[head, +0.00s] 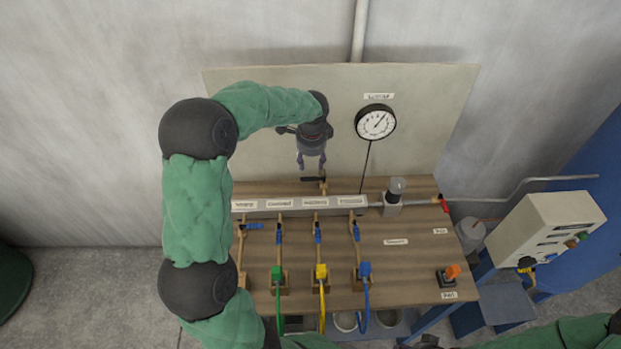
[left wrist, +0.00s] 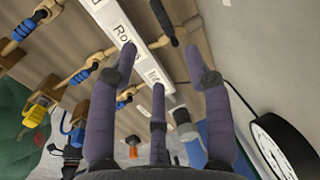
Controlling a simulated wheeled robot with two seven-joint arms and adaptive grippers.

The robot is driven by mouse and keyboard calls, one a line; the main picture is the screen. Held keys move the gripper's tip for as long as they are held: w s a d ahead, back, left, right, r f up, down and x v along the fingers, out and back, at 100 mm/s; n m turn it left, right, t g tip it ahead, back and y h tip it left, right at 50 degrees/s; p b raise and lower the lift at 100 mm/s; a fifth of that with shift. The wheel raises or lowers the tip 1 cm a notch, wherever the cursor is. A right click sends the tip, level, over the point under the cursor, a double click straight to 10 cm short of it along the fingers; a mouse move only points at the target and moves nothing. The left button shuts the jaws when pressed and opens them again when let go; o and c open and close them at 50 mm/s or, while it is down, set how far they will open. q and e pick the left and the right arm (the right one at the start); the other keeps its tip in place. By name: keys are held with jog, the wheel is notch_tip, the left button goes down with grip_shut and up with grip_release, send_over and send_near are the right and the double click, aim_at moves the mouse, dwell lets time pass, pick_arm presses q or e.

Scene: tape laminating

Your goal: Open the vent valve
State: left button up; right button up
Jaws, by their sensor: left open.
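Several valves branch off a pale labelled manifold (head: 266,205) on a wooden bench; its labels are too small to read surely, so I cannot tell which valve is the vent. A black-handled valve (head: 314,179) on a brass stub stands behind the manifold, its handle lying sideways. My left gripper (head: 311,166) is open and empty, pointing down just above that handle. In the left wrist view the black handle (left wrist: 163,20) shows beyond the spread fingers, apart from them. Blue-handled valves (head: 317,233) stand in front of the manifold; the leftmost blue handle (head: 253,226) lies crosswise. My right gripper is not in view.
A round gauge (head: 375,123) hangs on the back panel, right of my left gripper. A red handle (head: 444,203) is at the manifold's right end. Green, yellow and blue hoses hang at the front. An orange switch (head: 453,272) sits front right, and a control box (head: 545,235) stands beyond.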

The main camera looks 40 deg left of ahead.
aim_at(311, 180)
pick_arm(q)
jog(key=f, duration=0.3)
jog(key=w+a+f+b, duration=0.1)
jog(key=f, duration=0.3)
jog(key=w+f, duration=0.1)
jog(key=f, duration=0.3)
jog(key=shift+a+f+b, duration=0.1)
jog(key=shift+a+b, duration=0.2)
jog(key=shift+b, duration=0.1)
grip_shut()
